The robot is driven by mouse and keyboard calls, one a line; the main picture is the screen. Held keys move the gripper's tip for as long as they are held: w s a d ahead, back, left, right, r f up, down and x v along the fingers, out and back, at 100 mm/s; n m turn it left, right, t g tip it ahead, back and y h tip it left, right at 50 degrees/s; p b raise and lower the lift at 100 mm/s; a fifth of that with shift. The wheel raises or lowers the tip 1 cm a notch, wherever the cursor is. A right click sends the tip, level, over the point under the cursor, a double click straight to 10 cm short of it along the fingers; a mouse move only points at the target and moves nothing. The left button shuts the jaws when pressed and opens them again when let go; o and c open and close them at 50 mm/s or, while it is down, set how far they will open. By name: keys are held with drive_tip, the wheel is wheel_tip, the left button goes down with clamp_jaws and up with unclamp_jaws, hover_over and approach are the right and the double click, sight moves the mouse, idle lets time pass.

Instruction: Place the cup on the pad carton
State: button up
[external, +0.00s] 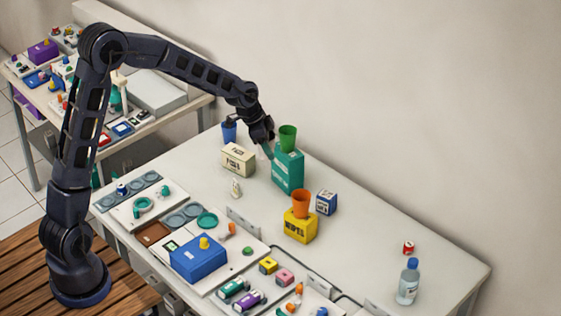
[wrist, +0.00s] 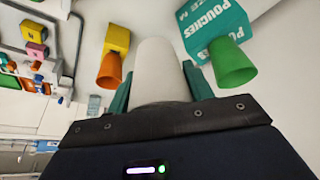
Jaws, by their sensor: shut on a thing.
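My gripper (wrist: 158,92) is shut on a pale grey-white cup (wrist: 160,65), with its teal fingers on both sides of it. In the external view my gripper (external: 267,148) is low over the back of the table, just left of the teal pouches carton (external: 287,173); the held cup cannot be made out there. A green cup (external: 288,137) stands on the teal carton. A cream carton (external: 238,159), perhaps the pad carton, stands left of my gripper; its lettering is too small to read. A blue cup (external: 229,133) is at its back edge; I cannot tell whether it rests on it.
An orange cup (external: 301,203) stands on a yellow carton (external: 300,227). A small blue-and-white box (external: 326,203) is to its right. Trays with a blue box (external: 198,258) fill the table's front. A clear bottle (external: 408,285) stands at right. The table's back right is mostly clear.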

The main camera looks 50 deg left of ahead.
drive_tip(key=w+a+r, duration=0.3)
drive_tip(key=w+a, duration=0.1)
drive_tip(key=a, duration=0.5)
wheel_tip(320, 180, up, 3)
hover_over(245, 151)
drive_tip(key=s+a, duration=0.1)
drive_tip(key=shift+m, duration=0.3)
drive_tip(key=f, duration=1.9)
drive_tip(key=shift+s+a+f, duration=0.1)
drive_tip(key=shift+s, duration=0.1)
drive_tip(key=shift+f, duration=0.1)
drive_tip(key=o, duration=0.9)
drive_tip(key=shift+o, duration=0.2)
